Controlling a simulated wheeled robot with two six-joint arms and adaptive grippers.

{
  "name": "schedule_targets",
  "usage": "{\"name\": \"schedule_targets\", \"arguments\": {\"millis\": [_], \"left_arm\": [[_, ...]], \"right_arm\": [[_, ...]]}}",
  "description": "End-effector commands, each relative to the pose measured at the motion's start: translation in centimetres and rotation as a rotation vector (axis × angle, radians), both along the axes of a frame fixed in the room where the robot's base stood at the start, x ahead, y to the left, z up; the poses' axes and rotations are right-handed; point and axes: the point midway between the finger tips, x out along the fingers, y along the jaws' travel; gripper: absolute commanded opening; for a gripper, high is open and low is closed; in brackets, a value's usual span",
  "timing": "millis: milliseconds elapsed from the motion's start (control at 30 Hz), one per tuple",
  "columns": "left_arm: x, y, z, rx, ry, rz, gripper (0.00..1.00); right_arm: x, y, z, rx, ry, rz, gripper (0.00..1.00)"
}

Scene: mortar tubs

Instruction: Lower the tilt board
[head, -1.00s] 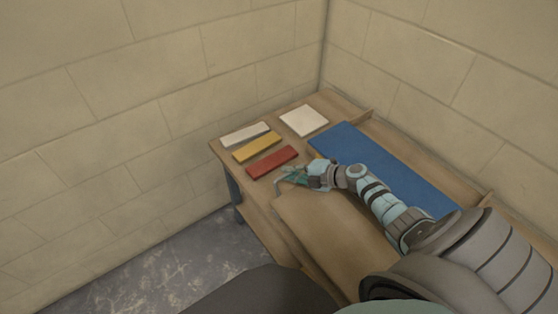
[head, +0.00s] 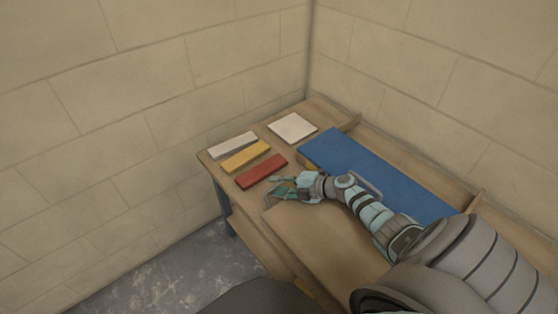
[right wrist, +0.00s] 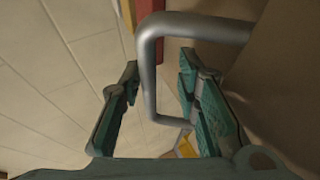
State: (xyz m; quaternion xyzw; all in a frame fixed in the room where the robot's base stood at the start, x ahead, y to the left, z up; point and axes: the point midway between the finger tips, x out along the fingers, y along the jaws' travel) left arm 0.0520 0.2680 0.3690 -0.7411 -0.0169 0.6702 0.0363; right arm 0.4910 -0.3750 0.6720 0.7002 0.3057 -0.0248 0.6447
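The tilt board is a plain brown wooden panel (head: 325,238) at the near part of the bench in the head view. Its grey metal bar handle (right wrist: 150,75) shows in the right wrist view, bent at two corners and standing off a brown surface. My right gripper (head: 280,190) is at the board's far left corner in the head view. In the right wrist view its teal fingers (right wrist: 159,78) are spread, with the handle bar between them and gaps visible on both sides. My left gripper is out of view.
On the bench (head: 232,187) lie a red block (head: 262,171), a yellow block (head: 245,157), a grey-white block (head: 233,145) and a white square tile (head: 292,128). A long blue panel (head: 375,175) lies behind my right arm. Block walls enclose the back and left.

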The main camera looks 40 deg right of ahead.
Motion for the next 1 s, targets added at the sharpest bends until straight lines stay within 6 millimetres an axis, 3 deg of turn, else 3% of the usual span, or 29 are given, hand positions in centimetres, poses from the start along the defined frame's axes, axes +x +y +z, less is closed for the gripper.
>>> {"name": "schedule_targets", "arguments": {"millis": [167, 500, 600, 1000], "left_arm": [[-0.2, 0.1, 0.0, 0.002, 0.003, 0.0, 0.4], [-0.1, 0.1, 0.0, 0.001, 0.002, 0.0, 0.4], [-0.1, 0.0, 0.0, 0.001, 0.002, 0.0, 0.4], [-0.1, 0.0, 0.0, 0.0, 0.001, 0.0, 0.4]], "right_arm": [[-0.9, -0.7, 0.4, -0.003, -0.001, -0.003, 0.3], [-8.1, -3.9, 4.0, -0.004, 0.005, 0.004, 0.3], [-9.3, -4.5, 4.7, -0.002, 0.004, 0.003, 0.3], [-9.7, -4.8, 5.1, 0.0, 0.001, 0.0, 0.3]]}}
